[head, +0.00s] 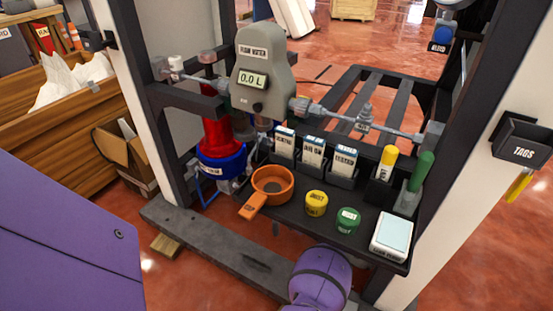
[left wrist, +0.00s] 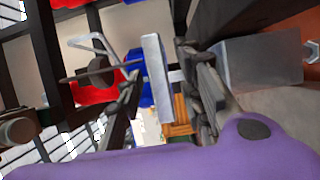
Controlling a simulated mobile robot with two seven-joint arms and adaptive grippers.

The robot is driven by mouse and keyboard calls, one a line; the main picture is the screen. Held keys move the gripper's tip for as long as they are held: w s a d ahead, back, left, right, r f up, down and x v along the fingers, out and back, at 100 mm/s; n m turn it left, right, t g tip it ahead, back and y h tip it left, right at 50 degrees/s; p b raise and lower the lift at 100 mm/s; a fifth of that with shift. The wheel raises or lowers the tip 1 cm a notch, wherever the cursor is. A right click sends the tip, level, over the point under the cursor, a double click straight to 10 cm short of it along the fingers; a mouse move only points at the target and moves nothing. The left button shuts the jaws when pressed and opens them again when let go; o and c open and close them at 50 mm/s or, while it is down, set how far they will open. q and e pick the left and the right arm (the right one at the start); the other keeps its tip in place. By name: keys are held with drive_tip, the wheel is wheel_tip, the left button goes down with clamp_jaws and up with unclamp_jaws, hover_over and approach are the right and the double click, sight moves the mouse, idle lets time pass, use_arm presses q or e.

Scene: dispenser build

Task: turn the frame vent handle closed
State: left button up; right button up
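I cannot make out the frame vent handle with certainty. A small fitting (head: 365,110) with a tiny tag I cannot read sits on the thin pipe to the right of the grey flow meter (head: 262,72), which reads 0.0 L. A red and blue housing (head: 218,140) hangs below and left of the meter. In the left wrist view, dark linkage-like parts (left wrist: 205,85) stand close to the camera beside a light upright plate (left wrist: 155,80), with red and blue parts behind. I cannot tell the fingers' opening or any contact there. Neither gripper's fingertips show in the head view.
A dark shelf holds an orange ring-shaped piece (head: 272,185), yellow (head: 316,202) and green (head: 347,219) caps, several labelled packets and a white-topped block (head: 391,237). Dark frame posts and a low grey beam (head: 225,255) border the space. A black tags bin (head: 523,138) is at right.

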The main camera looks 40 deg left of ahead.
use_arm(q)
drive_tip(key=shift+w+a, duration=0.15)
drive_tip(key=shift+a, duration=0.3)
use_arm(e)
drive_tip(key=shift+w+a, duration=0.1)
drive_tip(key=shift+w, duration=0.25)
use_arm(q)
clamp_jaws()
use_arm(e)
drive_tip(key=shift+s, duration=0.1)
